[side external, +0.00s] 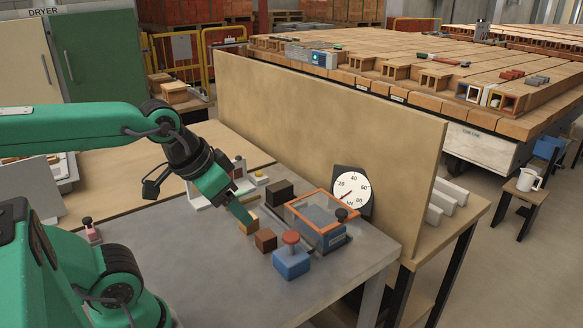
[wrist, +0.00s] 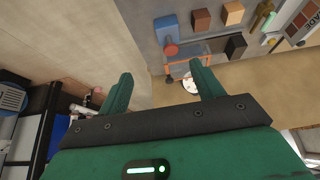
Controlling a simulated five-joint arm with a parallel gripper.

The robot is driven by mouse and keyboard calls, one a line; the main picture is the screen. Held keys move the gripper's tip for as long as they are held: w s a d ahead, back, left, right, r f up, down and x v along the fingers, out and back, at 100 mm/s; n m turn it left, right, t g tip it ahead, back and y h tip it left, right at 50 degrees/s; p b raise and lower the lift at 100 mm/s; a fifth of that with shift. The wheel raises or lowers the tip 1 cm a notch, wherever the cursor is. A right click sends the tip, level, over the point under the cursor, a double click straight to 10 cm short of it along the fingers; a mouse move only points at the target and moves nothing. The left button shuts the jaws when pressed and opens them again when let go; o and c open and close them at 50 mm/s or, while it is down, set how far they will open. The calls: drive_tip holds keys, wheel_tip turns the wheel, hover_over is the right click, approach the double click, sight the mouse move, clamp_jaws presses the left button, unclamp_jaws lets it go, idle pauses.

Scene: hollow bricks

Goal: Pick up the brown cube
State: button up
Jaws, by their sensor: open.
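The brown cube (side external: 265,240) stands on the grey bench top, between a lighter tan cube (side external: 250,226) and a blue block with a red knob (side external: 291,262). In the wrist view the brown cube (wrist: 201,21) is near the top, beyond the fingertips and outside the jaws. My gripper (side external: 242,214) points down and to the right, its tips overlapping the tan cube in the side view; whether they touch it I cannot tell. In the wrist view my gripper (wrist: 161,70) has its two green fingers wide apart with nothing held between them.
A dark cube (side external: 279,192) and an orange-framed box (side external: 318,222) stand behind the brown cube. A round dial (side external: 352,190) is near the upright tan panel (side external: 330,120) along the back.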

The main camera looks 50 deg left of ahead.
drive_tip(key=shift+w, duration=0.1)
drive_tip(key=g, duration=0.5)
hover_over(266, 234)
drive_tip(key=f, duration=1.5)
drive_tip(key=shift+s+d+f, duration=0.15)
drive_tip(key=shift+s, duration=0.1)
drive_tip(key=shift+w+a+f+g, duration=0.1)
drive_tip(key=shift+a+f+g, duration=0.1)
drive_tip(key=shift+f+g, duration=0.15)
drive_tip(key=shift+f, duration=1.35)
drive_tip(key=shift+w+f, duration=0.1)
drive_tip(key=shift+f, duration=2.5)
